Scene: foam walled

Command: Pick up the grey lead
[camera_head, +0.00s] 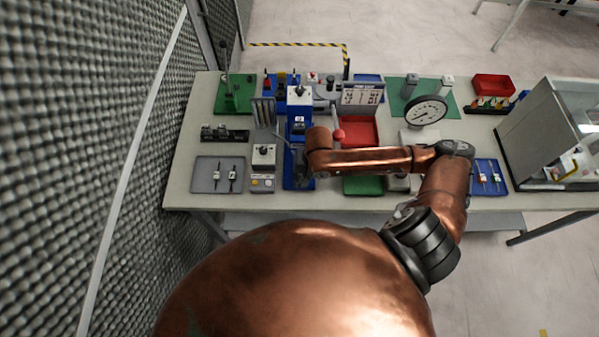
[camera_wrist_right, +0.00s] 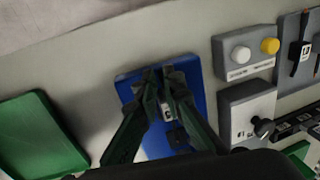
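Two small leads with pale tags lie in a grey tray (camera_head: 205,186) at the left of the bench; the left lead (camera_head: 217,175) and right lead (camera_head: 232,176) are too small to tell which is grey. Part of one lead shows in the right wrist view (camera_wrist_right: 305,50). Two more leads (camera_head: 482,178) lie in a blue tray at the right. My right gripper (camera_head: 299,165) is over a blue stand, away from both trays. Its fingertips (camera_wrist_right: 161,72) are together, with nothing visible held between them. My left gripper is not in view.
The blue stand (camera_wrist_right: 195,85) is below my right gripper. A grey button box (camera_wrist_right: 245,50) and a switch box (camera_head: 264,157) stand between it and the grey tray. A green tray (camera_head: 363,186) lies to the right.

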